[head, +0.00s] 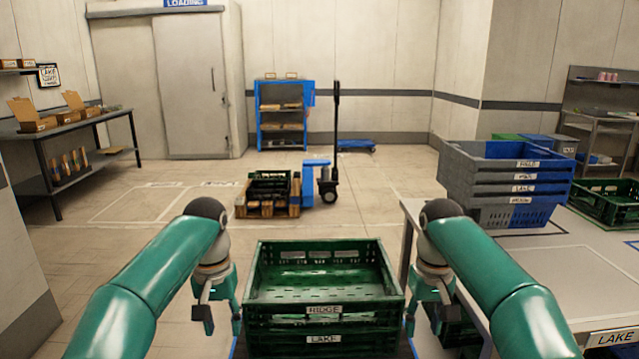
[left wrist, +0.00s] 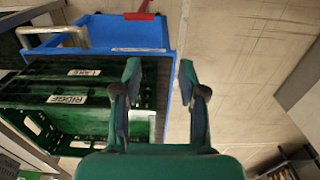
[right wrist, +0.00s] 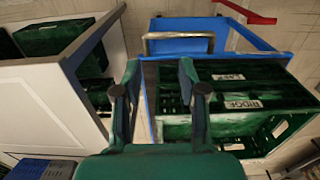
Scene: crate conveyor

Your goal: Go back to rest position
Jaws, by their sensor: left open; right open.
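My left gripper (head: 222,306) is at the left side of a stack of two green crates, the upper one labelled RIDGE (head: 324,310) and the lower one labelled LAKE (head: 323,340). In the left wrist view its two fingers (left wrist: 158,75) are apart with nothing held between them. My right gripper (head: 428,310) is at the right side of the same stack. In the right wrist view its fingers (right wrist: 158,75) are also apart and empty. The upper crate is open and looks empty. The stack stands on a blue cart (left wrist: 176,70).
A pallet with a dark crate (head: 268,193) and a pallet truck (head: 328,185) stand ahead. A workbench (head: 70,155) is at the left. Floor at the left is clear.

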